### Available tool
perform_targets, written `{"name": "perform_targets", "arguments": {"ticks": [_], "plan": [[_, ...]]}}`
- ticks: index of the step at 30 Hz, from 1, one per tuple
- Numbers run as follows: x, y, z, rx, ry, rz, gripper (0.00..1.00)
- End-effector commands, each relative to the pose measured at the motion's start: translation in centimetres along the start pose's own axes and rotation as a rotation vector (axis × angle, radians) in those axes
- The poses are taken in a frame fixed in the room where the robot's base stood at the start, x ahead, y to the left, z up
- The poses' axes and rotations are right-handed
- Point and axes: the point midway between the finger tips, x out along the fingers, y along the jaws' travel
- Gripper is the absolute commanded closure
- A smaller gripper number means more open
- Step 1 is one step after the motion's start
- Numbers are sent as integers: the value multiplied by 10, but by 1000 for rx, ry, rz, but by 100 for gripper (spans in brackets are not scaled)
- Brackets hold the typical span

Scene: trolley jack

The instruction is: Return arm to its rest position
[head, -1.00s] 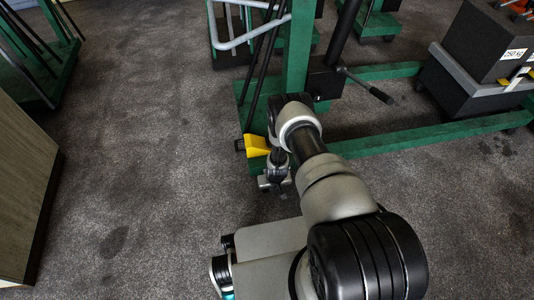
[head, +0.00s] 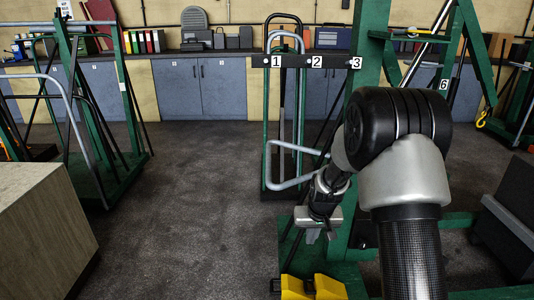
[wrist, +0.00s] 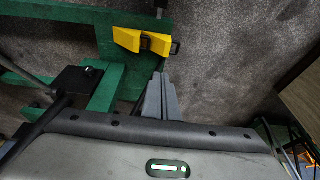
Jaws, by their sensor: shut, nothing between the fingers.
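My gripper (head: 318,236) hangs below my bent arm in the head view, pointing down, left of a green steel post (head: 372,60). In the wrist view my gripper's fingers (wrist: 162,92) are together with nothing between them. Below it are two yellow wedge-shaped pieces (head: 312,288) at the bottom of the head view. They also show in the wrist view (wrist: 142,41), against the green base frame (wrist: 122,75). My gripper is apart from them. My arm covers part of the green post and frame.
A grey-topped box or cabinet (head: 45,225) stands at left. A green rack with bent grey bars (head: 283,150) and number plates stands beyond my gripper. Another green frame (head: 100,120) is at far left. The dark floor (head: 180,215) between is clear. Blue cupboards (head: 200,88) line the back.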

Motion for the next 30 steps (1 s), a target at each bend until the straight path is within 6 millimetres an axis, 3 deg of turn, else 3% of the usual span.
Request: {"name": "perform_targets", "arguments": {"ticks": [1, 6, 11, 15, 21, 30], "plan": [[-40, -1, -4, -2, 22, 1, 100], [-147, -5, 14, -3, 56, 3, 100], [-232, -8, 52, -4, 90, 7, 100], [-290, -9, 98, -2, 118, 12, 100], [-333, -9, 155, 2, 146, 18, 100], [-358, -9, 217, 8, 177, 26, 100]]}}
